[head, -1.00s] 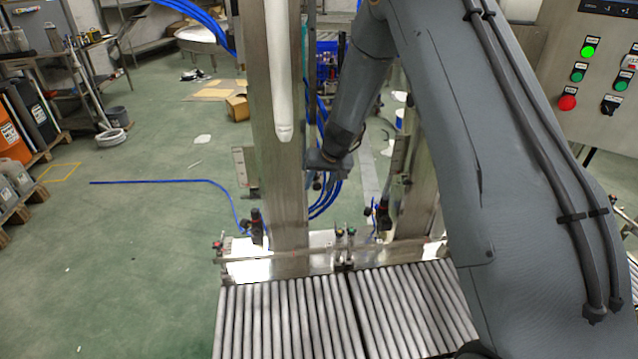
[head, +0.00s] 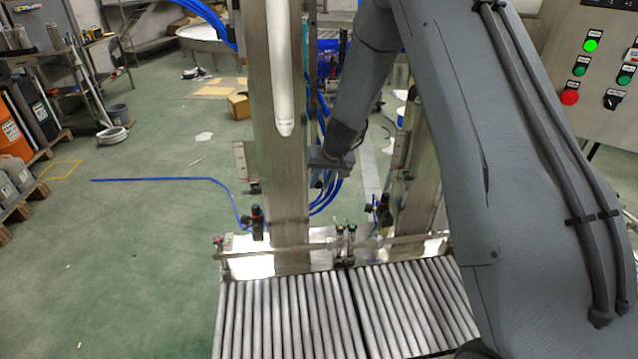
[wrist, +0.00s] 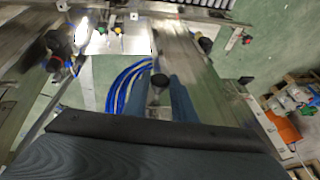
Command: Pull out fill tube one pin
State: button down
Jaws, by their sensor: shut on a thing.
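A pale fill tube (head: 282,70) hangs upright in front of the left steel column (head: 262,130) in the head view. In the wrist view, a small pin with a dark knob (wrist: 159,82) stands between my gripper's two fingers. My gripper (wrist: 160,98) is shut on this pin. In the head view my gripper (head: 325,165) is beside the column's right side, its fingertips mostly hidden. Where the pin's shaft ends cannot be made out.
Blue hoses (head: 325,198) hang close behind my gripper. A roller conveyor (head: 290,315) lies below, with small valves (head: 257,220) at its far edge. A control panel (head: 590,75) stands at the right. Green floor is open at the left.

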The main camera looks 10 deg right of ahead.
jog(key=shift+s, duration=0.5)
jog(key=c, duration=1.5)
grip_release()
jog(key=shift+o, duration=0.2)
jog(key=shift+r, duration=0.1)
jog(key=b+v, duration=0.1)
jog(key=v, duration=0.6)
jog(key=shift+s+r, duration=0.2)
jog(key=shift+r, duration=0.1)
jog(key=s+d+r+g, duration=0.1)
jog(key=s+d, duration=0.1)
jog(key=s, duration=0.9)
jog(key=s+d+r+g+h, duration=0.1)
jog(key=s+d, duration=0.1)
jog(key=s, duration=0.9)
jog(key=s+d+r+g+h, duration=0.1)
jog(key=s+d+g, duration=0.1)
jog(key=s, duration=0.9)
